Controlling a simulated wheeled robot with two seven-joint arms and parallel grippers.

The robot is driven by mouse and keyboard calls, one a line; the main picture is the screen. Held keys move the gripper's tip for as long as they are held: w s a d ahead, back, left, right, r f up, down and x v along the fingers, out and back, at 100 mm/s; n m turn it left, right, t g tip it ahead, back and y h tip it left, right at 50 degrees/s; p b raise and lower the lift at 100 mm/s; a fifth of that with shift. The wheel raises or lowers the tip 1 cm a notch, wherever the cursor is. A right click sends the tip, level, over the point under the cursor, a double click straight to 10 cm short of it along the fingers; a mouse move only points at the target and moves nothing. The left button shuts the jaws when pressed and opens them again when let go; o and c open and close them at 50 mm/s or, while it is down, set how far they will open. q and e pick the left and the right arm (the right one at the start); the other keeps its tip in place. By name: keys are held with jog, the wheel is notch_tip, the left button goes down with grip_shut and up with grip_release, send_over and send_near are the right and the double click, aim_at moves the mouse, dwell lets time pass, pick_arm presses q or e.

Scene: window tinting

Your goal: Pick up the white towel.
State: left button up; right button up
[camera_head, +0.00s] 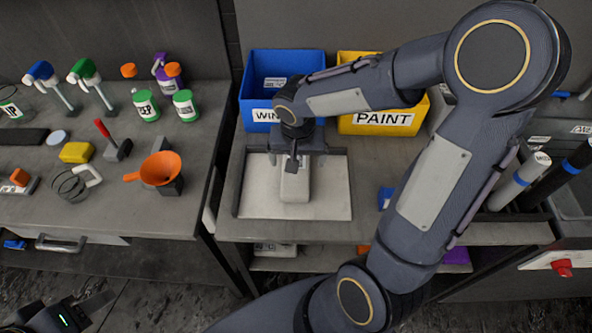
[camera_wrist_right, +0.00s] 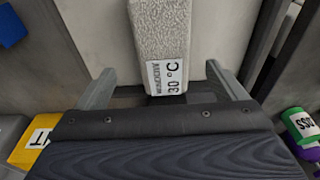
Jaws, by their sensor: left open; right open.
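The white towel (camera_head: 295,187) is a narrow folded bundle lying on a pale panel in a shallow grey tray (camera_head: 338,203). In the right wrist view the towel (camera_wrist_right: 165,35) has a rough weave and a "30 °C" label. My right gripper (camera_head: 292,160) is above the towel's far end, partly hiding it. In the wrist view its two fingers (camera_wrist_right: 162,75) are apart, one on either side of the towel's labelled end, with gaps showing. My left gripper (camera_head: 92,304) is at the bottom left corner, far from the towel and partly cut off.
A blue bin (camera_head: 256,62) and a yellow "PAINT" bin (camera_head: 378,122) stand behind the tray. The left bench holds spray bottles, an orange funnel (camera_head: 161,168) and a yellow sponge (camera_head: 77,152). Rolls (camera_head: 520,180) lie at right. My right arm covers much of the right side.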

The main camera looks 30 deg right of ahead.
jog(key=f, duration=0.2)
jog(key=w+f, duration=0.1)
jog(key=f, duration=0.1)
jog(key=f+p, duration=0.1)
jog(key=f, duration=0.2)
jog(key=shift+w+d, duration=0.1)
jog(key=shift+w, duration=0.05)
jog(key=c, duration=1.2)
jog(key=shift+r, duration=0.1)
jog(key=shift+c, duration=0.2)
